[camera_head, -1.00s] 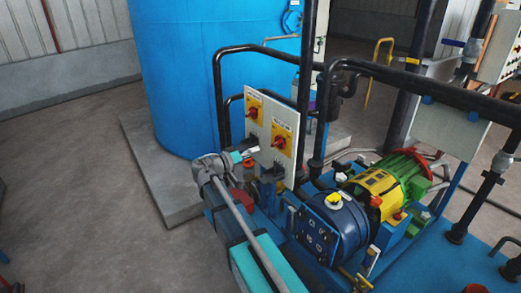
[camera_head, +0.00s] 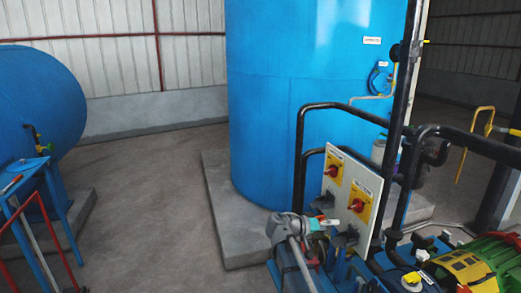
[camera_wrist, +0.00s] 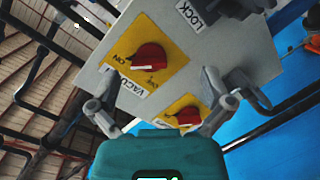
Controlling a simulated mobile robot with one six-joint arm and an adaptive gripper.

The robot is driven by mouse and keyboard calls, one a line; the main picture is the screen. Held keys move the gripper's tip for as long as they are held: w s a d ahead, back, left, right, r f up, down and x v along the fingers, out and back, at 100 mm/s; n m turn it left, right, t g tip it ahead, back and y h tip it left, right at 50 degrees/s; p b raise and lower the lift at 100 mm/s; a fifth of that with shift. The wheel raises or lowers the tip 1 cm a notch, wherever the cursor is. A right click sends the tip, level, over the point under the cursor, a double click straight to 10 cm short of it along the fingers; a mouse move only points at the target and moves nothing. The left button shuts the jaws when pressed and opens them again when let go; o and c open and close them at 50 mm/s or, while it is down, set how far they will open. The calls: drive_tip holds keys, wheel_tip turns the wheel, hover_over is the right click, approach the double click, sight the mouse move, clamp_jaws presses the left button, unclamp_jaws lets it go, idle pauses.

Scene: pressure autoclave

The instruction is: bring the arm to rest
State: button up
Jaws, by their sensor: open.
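My gripper (camera_head: 328,223) is at the end of my arm, just in front of a white switch panel (camera_head: 367,178). In the wrist view its two grey fingers stand wide apart, with nothing between them (camera_wrist: 158,88). The panel carries an upper left red rotary switch (camera_head: 331,171) and a lower right red rotary switch (camera_head: 356,206), each on a yellow plate. Both switches also show beyond the fingers in the wrist view. I cannot tell whether the gripper touches the panel.
Black pipes (camera_head: 299,160) rise beside and behind the panel. A large blue tank (camera_head: 265,110) stands behind on a concrete plinth (camera_head: 222,215). A green and yellow motor (camera_head: 470,268) sits at the lower right. Bare floor (camera_head: 150,200) lies open to the left.

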drive_tip(key=s+a+f+n+g+y, duration=0.1)
drive_tip(key=s+f+n+g+y, duration=0.2)
drive_tip(key=s+f+y, duration=0.65)
drive_tip(key=s+a+f+n+y+p, duration=0.1)
drive_tip(key=s+a+f+y, duration=0.3)
drive_tip(key=s, duration=0.5)
drive_tip(key=a+n+y, duration=0.1)
drive_tip(key=a+y, duration=0.1)
drive_tip(key=a, duration=0.1)
drive_tip(key=shift+a+n+g, duration=0.3)
drive_tip(key=shift+a, duration=0.1)
